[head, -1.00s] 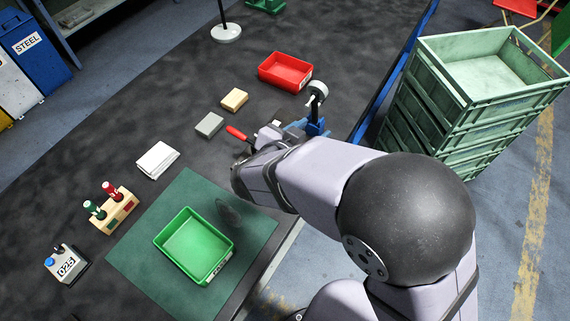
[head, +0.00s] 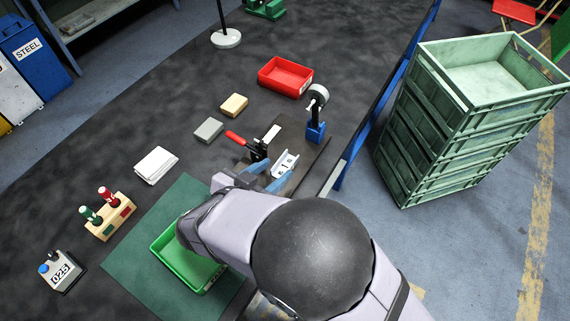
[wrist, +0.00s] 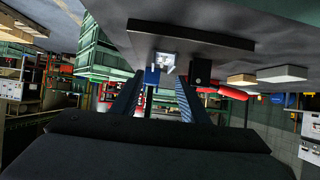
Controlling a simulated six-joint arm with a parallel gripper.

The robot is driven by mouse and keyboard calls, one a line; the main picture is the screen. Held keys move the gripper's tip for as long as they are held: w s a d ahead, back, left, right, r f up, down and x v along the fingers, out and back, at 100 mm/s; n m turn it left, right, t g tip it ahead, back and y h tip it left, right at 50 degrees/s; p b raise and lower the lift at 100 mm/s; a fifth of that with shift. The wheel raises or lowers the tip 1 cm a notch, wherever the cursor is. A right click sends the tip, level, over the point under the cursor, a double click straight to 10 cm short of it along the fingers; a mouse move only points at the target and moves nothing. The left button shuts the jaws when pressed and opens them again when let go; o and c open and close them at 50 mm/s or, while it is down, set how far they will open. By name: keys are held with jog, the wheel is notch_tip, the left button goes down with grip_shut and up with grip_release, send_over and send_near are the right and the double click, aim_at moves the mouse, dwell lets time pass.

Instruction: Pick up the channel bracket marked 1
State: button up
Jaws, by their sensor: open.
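The channel bracket (head: 287,162) is a small silver part with dark marks on its face, too small to read surely. It sits on a dark plate (head: 314,158) beside a toggle clamp (head: 258,150) with a red handle. My gripper (head: 269,175) is open, its two blue fingers apart and pointing at the bracket from the near left. In the wrist view, which looks upside down, the bracket (wrist: 166,62) lies beyond the tips of my open gripper (wrist: 158,84), in line with the space between them. Nothing is held.
A blue stand with a round head (head: 316,125) rises on the plate's right side. A green tray (head: 164,249) lies partly under my arm on a green mat (head: 128,265). A red bin (head: 285,77), tan block (head: 234,104) and grey block (head: 208,130) stand farther back.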

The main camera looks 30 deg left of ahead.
jog(key=shift+x, duration=2.6)
jog(key=shift+a+f, duration=0.1)
jog(key=shift+a, duration=0.05)
jog(key=c, duration=0.9)
jog(key=shift+c, duration=0.2)
notch_tip(320, 180, up, 10)
jog(key=p, duration=0.1)
